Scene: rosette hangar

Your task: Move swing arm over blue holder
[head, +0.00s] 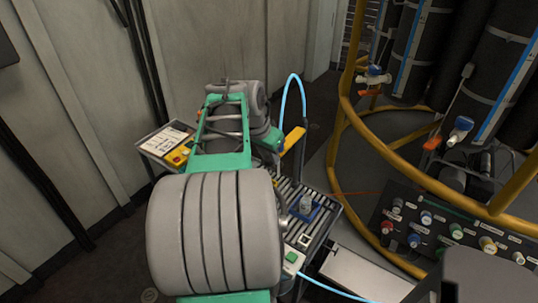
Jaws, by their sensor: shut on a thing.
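The swing arm (294,139) shows as a short yellow bar at the top of a dark upright post, behind the roller table. My gripper (278,149) is at the near left end of this bar, beyond my green and grey arm links. It is shut on the swing arm, with its fingertips mostly hidden. The blue holder (314,214) lies on the roller table, to the right of my arm and nearer than the swing arm. A small pale bottle (306,203) stands in the holder. The yellow bar is behind the holder, not above it.
The roller table (327,228) has a box with a green button (291,257) at its near end. A side tray (153,143) carries a paper and a yellow control box (178,157). A light blue hose (292,77) loops above the post. Yellow railing (343,100) and a valve panel (440,235) stand right.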

